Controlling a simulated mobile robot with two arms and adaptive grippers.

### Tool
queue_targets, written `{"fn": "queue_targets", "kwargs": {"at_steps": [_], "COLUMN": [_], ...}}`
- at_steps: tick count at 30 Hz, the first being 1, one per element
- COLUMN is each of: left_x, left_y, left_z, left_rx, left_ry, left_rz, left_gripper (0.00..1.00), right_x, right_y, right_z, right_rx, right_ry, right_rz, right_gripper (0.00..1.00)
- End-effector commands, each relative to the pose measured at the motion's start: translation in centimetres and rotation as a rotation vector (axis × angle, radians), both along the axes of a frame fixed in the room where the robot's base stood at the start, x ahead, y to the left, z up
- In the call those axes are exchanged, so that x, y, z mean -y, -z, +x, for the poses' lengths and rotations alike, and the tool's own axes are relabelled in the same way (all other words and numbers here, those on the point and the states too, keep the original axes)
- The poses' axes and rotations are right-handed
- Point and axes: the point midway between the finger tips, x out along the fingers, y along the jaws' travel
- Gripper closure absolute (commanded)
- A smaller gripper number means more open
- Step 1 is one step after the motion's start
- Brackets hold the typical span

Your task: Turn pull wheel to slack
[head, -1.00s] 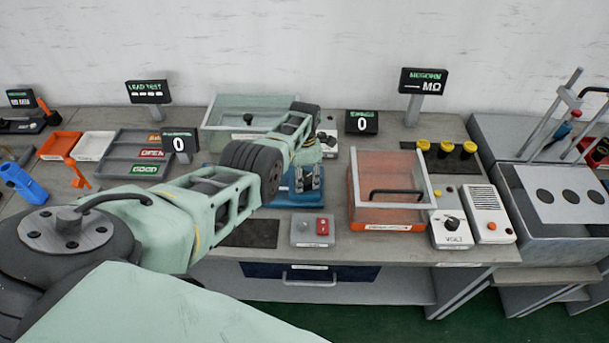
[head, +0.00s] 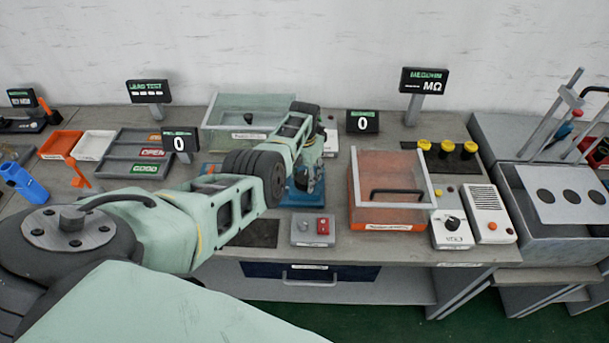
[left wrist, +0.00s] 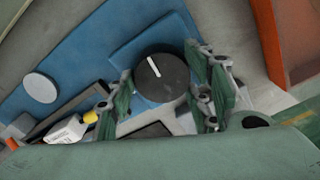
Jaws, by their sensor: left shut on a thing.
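The pull wheel, a round dark knob with a white pointer line (left wrist: 162,80), sits on a blue base (left wrist: 130,60) in the left wrist view. My left gripper (left wrist: 166,88) has one finger on either side of the knob and is shut on it. In the head view my left gripper (head: 304,182) points down over the blue base (head: 295,201), and the wrist and fingers hide the knob there. My right gripper is not in view.
An orange tray with a clear cover (head: 388,226) stands right of the gripper. A grey box with a red button (head: 312,231) is in front. A clear-covered case (head: 240,108) and a display reading 0 (head: 362,122) stand behind.

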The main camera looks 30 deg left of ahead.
Motion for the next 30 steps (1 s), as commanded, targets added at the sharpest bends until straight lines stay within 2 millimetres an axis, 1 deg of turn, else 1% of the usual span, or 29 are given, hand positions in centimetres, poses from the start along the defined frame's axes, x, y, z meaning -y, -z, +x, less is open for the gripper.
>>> {"fn": "queue_targets", "kwargs": {"at_steps": [1,8,21,22,27,30], "left_x": [-0.34,-0.39,-0.5,-0.5,-0.42,-0.31], "left_y": [-0.33,-0.36,-0.4,-0.4,-0.31,-0.22], "left_z": [0.29,0.27,0.28,0.28,0.21,0.14], "left_rx": [0.008,0.009,0.01,0.01,0.007,0.005], "left_ry": [-0.02,-0.068,-0.075,-0.075,-0.075,-0.074], "left_rz": [0.007,0.008,0.009,0.009,0.008,0.006], "left_gripper": [0.79,0.79,0.79,0.51,0.37,0.37], "right_x": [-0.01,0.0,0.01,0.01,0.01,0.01], "right_y": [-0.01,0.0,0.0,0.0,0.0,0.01], "right_z": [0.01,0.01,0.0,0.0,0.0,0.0], "right_rx": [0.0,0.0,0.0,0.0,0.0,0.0], "right_ry": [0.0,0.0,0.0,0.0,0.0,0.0], "right_rz": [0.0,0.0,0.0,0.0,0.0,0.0], "right_gripper": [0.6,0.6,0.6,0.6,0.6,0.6]}}
